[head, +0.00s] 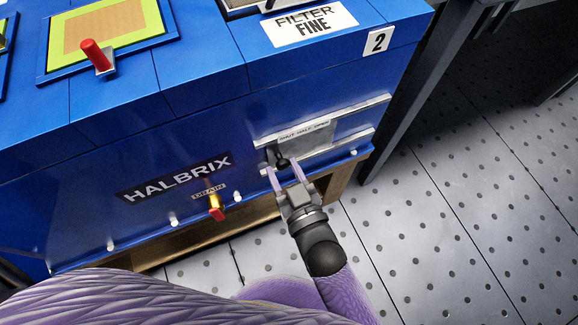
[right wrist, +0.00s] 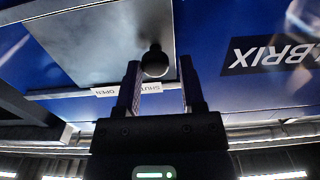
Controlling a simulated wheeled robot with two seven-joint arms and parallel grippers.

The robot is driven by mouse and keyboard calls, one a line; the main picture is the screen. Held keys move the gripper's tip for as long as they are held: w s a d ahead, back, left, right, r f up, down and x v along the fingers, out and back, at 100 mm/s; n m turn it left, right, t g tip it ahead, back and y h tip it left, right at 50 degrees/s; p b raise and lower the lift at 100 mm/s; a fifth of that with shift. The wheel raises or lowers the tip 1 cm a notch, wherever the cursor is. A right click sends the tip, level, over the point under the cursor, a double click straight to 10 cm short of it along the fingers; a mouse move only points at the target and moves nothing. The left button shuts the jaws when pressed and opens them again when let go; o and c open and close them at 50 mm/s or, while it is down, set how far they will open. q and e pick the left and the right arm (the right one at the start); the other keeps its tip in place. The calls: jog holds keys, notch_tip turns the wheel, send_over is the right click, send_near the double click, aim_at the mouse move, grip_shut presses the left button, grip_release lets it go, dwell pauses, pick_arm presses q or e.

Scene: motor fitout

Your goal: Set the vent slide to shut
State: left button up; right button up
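The vent slide is a grey metal plate (head: 312,143) between two rails low on the blue machine's front, with a label reading SHUT HALF OPEN. It sits toward the left of the rails, with blue showing between them to its right. Its dark knob (head: 282,162) is at the plate's left end, below the word SHUT. My right gripper (head: 284,174) is open at the knob, a finger on either side in the picture. In the right wrist view the knob (right wrist: 155,60) appears between the open fingertips (right wrist: 158,70); contact cannot be told. My left gripper is out of view.
The blue machine (head: 110,165) carries a HALBRIX plate (head: 175,178) and a red-and-yellow drain fitting (head: 216,208) left of my gripper. A red-handled lever (head: 96,54) stands on top. Perforated floor (head: 450,220) lies clear at the right, beside a dark post (head: 415,90).

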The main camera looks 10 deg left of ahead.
jog(key=shift+o, duration=1.1)
jog(key=shift+s+a, duration=0.1)
jog(key=shift+o, duration=0.4)
jog(key=shift+s+d, duration=0.2)
jog(key=shift+d, duration=0.05)
pick_arm(q)
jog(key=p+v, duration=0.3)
jog(key=p, duration=0.1)
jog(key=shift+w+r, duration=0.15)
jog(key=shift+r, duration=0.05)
pick_arm(e)
jog(key=v, duration=0.9)
jog(key=shift+s, duration=0.15)
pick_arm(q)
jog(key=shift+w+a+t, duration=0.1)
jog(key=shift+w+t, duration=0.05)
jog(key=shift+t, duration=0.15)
